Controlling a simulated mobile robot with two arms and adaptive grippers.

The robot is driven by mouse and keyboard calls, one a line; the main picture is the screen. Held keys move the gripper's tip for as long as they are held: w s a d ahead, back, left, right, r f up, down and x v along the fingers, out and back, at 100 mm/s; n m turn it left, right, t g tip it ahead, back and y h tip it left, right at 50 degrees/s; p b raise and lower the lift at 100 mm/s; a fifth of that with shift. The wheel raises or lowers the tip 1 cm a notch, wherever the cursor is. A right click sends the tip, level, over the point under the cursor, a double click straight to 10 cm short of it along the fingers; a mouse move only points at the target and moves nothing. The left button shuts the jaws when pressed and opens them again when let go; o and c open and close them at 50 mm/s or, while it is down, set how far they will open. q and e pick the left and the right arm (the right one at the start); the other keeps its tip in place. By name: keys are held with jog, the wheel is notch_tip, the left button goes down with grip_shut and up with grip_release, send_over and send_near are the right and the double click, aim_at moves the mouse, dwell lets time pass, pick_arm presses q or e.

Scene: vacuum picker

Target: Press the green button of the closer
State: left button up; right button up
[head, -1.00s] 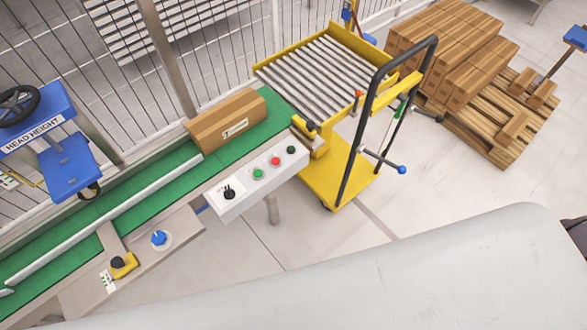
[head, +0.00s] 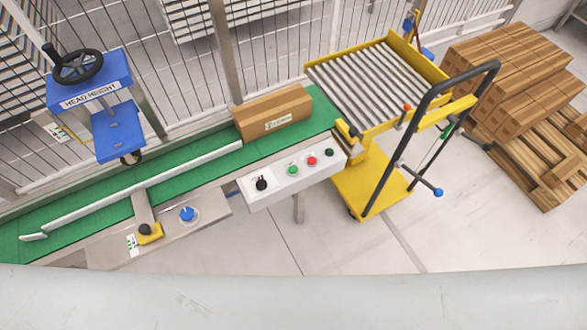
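The closer is a conveyor machine with a green belt (head: 85,217). A white control panel (head: 278,194) is fixed to its front side. The panel carries a green button (head: 293,170), with a red button (head: 312,161) and a dark button (head: 329,152) to its right. A black rotary switch (head: 261,184) is to its left. A brown carton (head: 273,117) lies on the belt behind the panel. Neither of my grippers shows in the head view.
A yellow roller cart (head: 375,185) with a black handle stands at the belt's right end. Pallets with brown cartons (head: 510,65) are at the far right. A blue head-height unit (head: 115,125) and a wire fence stand behind the belt. Floor in front of the panel is clear.

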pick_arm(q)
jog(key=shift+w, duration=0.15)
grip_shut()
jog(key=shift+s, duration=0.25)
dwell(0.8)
